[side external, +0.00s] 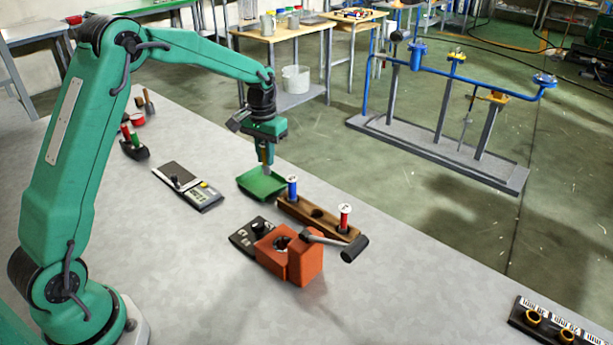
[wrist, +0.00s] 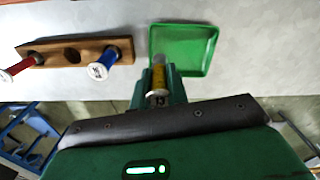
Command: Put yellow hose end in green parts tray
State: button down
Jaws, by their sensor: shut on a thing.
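My gripper (side external: 265,166) points down over the green parts tray (side external: 249,186), near its far edge. In the wrist view my gripper (wrist: 158,88) is shut on the yellow hose end (wrist: 159,75), which overlaps the near left part of the tray (wrist: 197,62). The tray's visible floor is empty. I cannot tell whether the hose end touches it. A wooden rack (side external: 325,221) beside the tray holds a blue hose end (side external: 292,188) and a red hose end (side external: 345,218). A bare hole shows between them.
A meter (side external: 188,187) lies left of the tray.

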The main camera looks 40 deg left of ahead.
jog(key=a, duration=0.1)
jog(key=w+a+f, duration=0.1)
jog(key=a+f, duration=0.1)
jog(key=a, duration=0.1)
jog(key=shift+w+f, duration=0.15)
jog(key=shift+f, duration=0.1)
jog(key=shift+f, duration=2)
jog(key=shift+f, duration=0.1)
jog(key=c, duration=1.4)
grip_release()
jog(key=shift+f, duration=0.1)
notch_tip(320, 180, up, 12)
jog(key=shift+r, duration=0.2)
